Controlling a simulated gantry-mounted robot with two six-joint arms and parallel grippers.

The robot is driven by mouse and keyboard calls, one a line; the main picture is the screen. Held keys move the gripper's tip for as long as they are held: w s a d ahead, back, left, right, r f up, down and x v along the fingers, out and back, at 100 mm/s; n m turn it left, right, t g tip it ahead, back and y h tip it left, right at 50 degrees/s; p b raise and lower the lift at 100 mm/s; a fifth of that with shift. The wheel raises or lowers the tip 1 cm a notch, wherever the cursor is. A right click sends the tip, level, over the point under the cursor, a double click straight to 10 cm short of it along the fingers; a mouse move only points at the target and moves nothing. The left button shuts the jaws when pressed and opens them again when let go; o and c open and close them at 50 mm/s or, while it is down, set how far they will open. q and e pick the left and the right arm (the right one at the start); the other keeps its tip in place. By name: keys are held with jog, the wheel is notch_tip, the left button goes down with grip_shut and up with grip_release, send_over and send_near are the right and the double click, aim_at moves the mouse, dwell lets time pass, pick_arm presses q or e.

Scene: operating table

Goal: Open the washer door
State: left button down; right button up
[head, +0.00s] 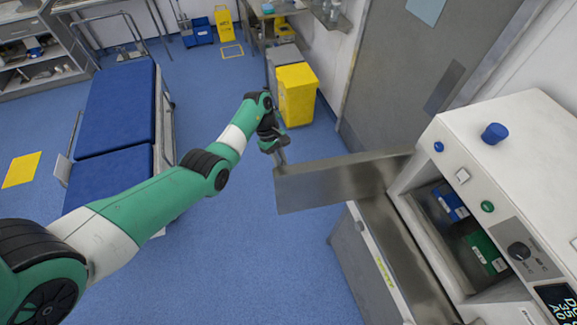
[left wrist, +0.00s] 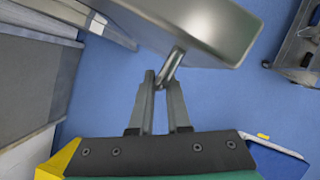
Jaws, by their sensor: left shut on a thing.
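The washer (head: 460,135) is a white machine at the right of the head view. Its grey metal door (head: 335,183) stands swung out from the front, and the opening behind it shows. My left gripper (head: 281,158) is at the door's outer end, away from the machine. In the left wrist view the door (left wrist: 205,25) fills the top centre. There my left gripper (left wrist: 160,88) is shut on the door's thin metal handle (left wrist: 171,66). My right gripper is in neither view.
Blue (head: 452,203) and green (head: 484,252) boxes sit inside the washer. A yellow bin (head: 297,95) stands on the floor behind my left gripper. A blue padded operating table (head: 115,110) is at the left. The blue floor between it and the door is clear.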

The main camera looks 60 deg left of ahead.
pick_arm(q)
jog(key=shift+d+f, duration=0.1)
jog(key=c, duration=0.9)
grip_release()
jog(key=p+v, duration=0.2)
jog(key=v, duration=0.9)
jog(key=shift+r+p, duration=0.3)
jog(key=shift+p, duration=0.1)
